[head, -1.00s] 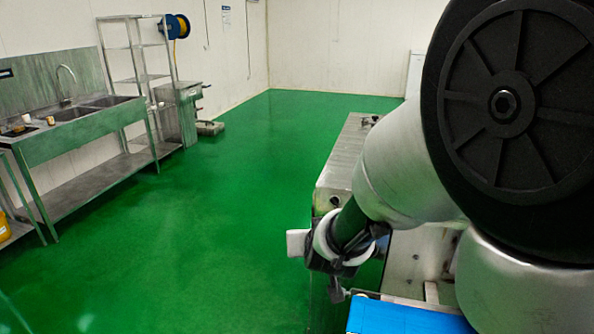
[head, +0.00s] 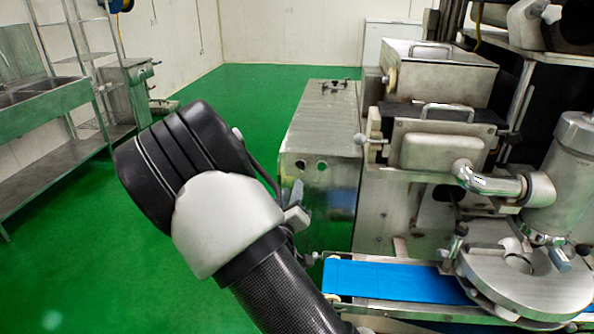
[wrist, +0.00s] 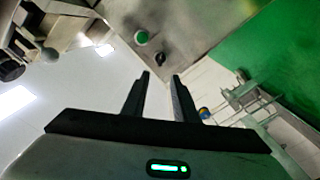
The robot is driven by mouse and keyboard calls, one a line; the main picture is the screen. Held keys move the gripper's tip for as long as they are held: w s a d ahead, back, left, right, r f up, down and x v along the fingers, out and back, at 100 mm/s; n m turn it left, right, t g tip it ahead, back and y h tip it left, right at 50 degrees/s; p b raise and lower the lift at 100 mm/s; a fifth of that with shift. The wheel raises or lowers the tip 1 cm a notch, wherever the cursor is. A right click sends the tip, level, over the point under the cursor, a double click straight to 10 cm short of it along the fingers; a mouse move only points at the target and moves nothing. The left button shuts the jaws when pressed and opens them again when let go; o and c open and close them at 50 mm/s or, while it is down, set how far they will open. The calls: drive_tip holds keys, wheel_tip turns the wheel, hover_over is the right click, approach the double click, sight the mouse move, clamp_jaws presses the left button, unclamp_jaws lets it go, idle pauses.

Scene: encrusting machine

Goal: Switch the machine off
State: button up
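The encrusting machine (head: 440,150) stands at the right in the head view, steel, with a blue belt at its front. In the wrist view a round green button (wrist: 141,37) and a black knob (wrist: 159,57) sit on its steel panel, just beyond my fingertips. Two small round controls (head: 310,165) show on the low steel cabinet's front face in the head view; I cannot tell their setting. My gripper (wrist: 161,74) has its two black fingers apart, nothing between them, short of the panel. In the head view my arm hides the fingers.
The blue conveyor belt (head: 395,280) and a round steel plate (head: 525,285) lie at lower right. A steel sink bench (head: 60,135) and shelf rack (head: 85,57) stand along the left wall. The green floor (head: 240,90) between them and the machine is clear.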

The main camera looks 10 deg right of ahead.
sight(298, 167)
drive_tip(key=x, duration=1.1)
drive_tip(key=shift+w+p, duration=0.1)
drive_tip(key=shift+p, duration=0.2)
clamp_jaws()
